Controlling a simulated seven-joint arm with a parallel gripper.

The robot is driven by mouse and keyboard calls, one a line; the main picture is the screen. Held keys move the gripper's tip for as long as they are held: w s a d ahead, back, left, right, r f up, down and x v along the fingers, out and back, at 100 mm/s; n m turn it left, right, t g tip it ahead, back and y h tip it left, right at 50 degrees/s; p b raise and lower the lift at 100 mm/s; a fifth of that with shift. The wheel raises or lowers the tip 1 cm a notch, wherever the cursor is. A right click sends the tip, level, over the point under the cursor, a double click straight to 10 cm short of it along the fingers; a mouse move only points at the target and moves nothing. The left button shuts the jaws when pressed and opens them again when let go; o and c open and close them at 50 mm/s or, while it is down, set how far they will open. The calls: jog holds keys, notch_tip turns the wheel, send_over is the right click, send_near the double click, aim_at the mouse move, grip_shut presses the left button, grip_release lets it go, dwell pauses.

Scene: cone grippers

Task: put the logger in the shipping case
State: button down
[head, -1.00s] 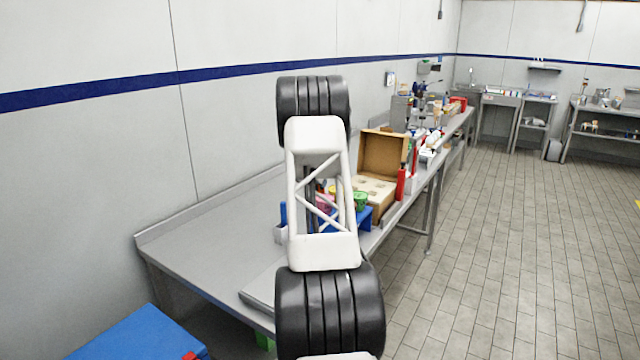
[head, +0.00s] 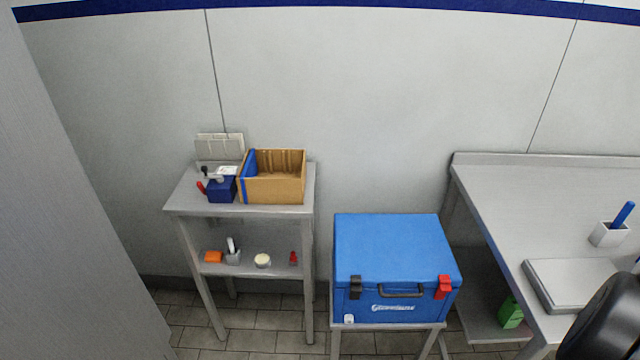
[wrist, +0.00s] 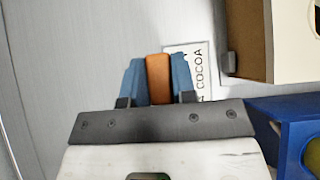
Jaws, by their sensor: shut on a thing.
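In the wrist view, my gripper (wrist: 158,82) is shut on a small orange block (wrist: 158,75), which looks like the logger. The block sits upright between the blue fingers, over a grey surface beside a white label reading COCOA (wrist: 200,75). I take the blue lidded box (head: 390,250) in the head view for the shipping case. It stands on a low metal stand, with its lid down, a black latch (head: 355,287), a red latch (head: 444,287) and a dark handle. The gripper is outside the head view; only a dark part of my arm shows at lower right.
A metal shelf unit (head: 190,195) left of the case bears an open cardboard box (head: 275,185); small items lie on its lower shelf. The steel bench (head: 510,190) at right holds a white pen cup (head: 608,235) and a flat grey case (head: 575,280). In the wrist view, a blue bin (wrist: 285,110) is close at right.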

jog(key=w+a+r+n+t, duration=0.1)
jog(key=w+a, duration=0.9)
jog(key=a, duration=0.3)
jog(key=w+a+r+n+t, duration=0.1)
jog(key=w+a, duration=1)
jog(key=a, duration=0.2)
jog(key=w+a+r+n, duration=0.1)
jog(key=w+a, duration=0.3)
jog(key=a, duration=1.3)
jog(key=w+a+r+n+t, duration=0.1)
jog(key=w+a, duration=0.3)
jog(key=a, duration=1.2)
jog(key=w+a+r+n+y, duration=0.1)
jog(key=w+a, duration=0.3)
jog(key=a, duration=1.3)
jog(key=shift+w+a+r+t, duration=0.2)
jog(key=shift+a+r+t, duration=0.15)
jog(key=shift+t, duration=0.05)
jog(key=s+a+n, duration=0.1)
jog(key=s+a, duration=0.3)
jog(key=a, duration=1.2)
jog(key=s+a+r+n+t+y, duration=0.1)
jog(key=s+a, duration=0.3)
jog(key=a, duration=1.3)
jog(key=s+a+n+t, duration=0.1)
jog(key=s+a, duration=0.3)
jog(key=a, duration=1.3)
jog(key=shift+s+r+n+y, duration=0.3)
jog(key=shift+s+n, duration=0.05)
jog(key=shift+n, duration=0.05)
